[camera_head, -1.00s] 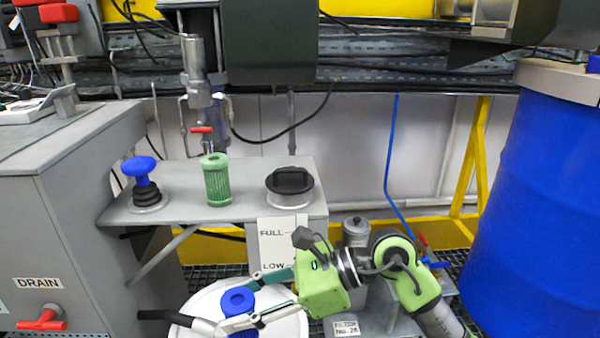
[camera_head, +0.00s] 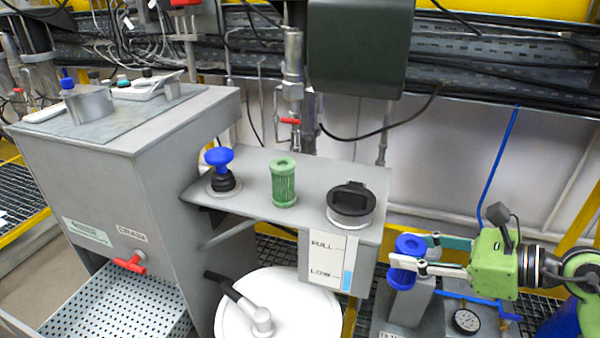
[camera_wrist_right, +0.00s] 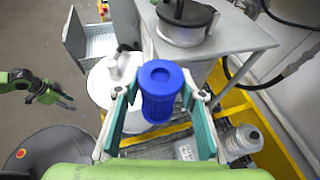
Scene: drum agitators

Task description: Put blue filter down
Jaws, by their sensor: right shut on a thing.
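The blue filter (camera_head: 405,262) is a ribbed blue cylinder with a hole in its top. My right gripper (camera_head: 412,255) is shut on it and holds it upright in the air, to the right of the grey shelf. In the right wrist view the blue filter (camera_wrist_right: 160,88) sits between the two fingers of the right gripper (camera_wrist_right: 160,98). My left gripper (camera_wrist_right: 55,92) shows at the left of the right wrist view, away from the filter; its finger state is unclear. It is not in the head view.
The grey shelf (camera_head: 250,205) holds a green filter (camera_head: 284,182), a blue-knobbed plug (camera_head: 220,168) and a black-lidded port (camera_head: 351,203). A white drum lid (camera_head: 285,310) is below. A grey cabinet (camera_head: 110,140) at left has a mat and small items on top.

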